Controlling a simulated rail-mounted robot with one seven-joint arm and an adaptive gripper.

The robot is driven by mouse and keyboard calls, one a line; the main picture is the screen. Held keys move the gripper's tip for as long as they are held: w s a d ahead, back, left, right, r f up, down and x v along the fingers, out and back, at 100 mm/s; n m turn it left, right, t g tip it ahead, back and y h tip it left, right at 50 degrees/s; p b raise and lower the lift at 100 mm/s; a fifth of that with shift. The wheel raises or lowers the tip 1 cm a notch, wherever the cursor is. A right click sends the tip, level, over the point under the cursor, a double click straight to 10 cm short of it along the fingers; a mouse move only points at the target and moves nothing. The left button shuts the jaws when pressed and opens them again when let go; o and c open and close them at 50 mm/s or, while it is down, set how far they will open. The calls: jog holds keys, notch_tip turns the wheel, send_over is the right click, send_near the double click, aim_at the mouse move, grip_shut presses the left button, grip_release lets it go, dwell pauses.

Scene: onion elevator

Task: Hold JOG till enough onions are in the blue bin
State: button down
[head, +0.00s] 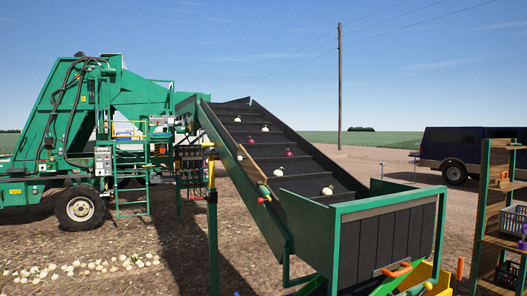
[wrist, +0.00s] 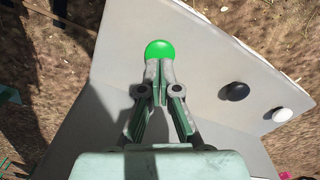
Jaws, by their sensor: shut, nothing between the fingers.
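In the wrist view my gripper (wrist: 157,68) is shut and empty. Its fingertips overlap the lower edge of a round green button (wrist: 159,48) on a pale grey panel (wrist: 200,68). I cannot tell whether they touch it or press it in, and no JOG label is readable. In the head view, several pale and purple onions, among them a white onion (head: 327,190) and a purple onion (head: 288,153), lie spread along the dark sloping belt (head: 300,184) of the green elevator. The blue bin cannot be made out, and my gripper is not evident in the head view.
A black button (wrist: 235,91) and a white button (wrist: 281,114) sit to the right on the panel. A yellow container (head: 441,285) shows partly at the bottom. A wooden shelf (head: 490,210) stands at right. Loose onions (head: 85,267) lie on the ground at left.

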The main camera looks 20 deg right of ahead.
jog(key=shift+f+b, duration=0.5)
jog(key=shift+f, duration=0.9)
jog(key=shift+r, duration=0.1)
dwell(3.8)
jog(key=shift+r+p, duration=1.4)
jog(key=shift+r, duration=2.05)
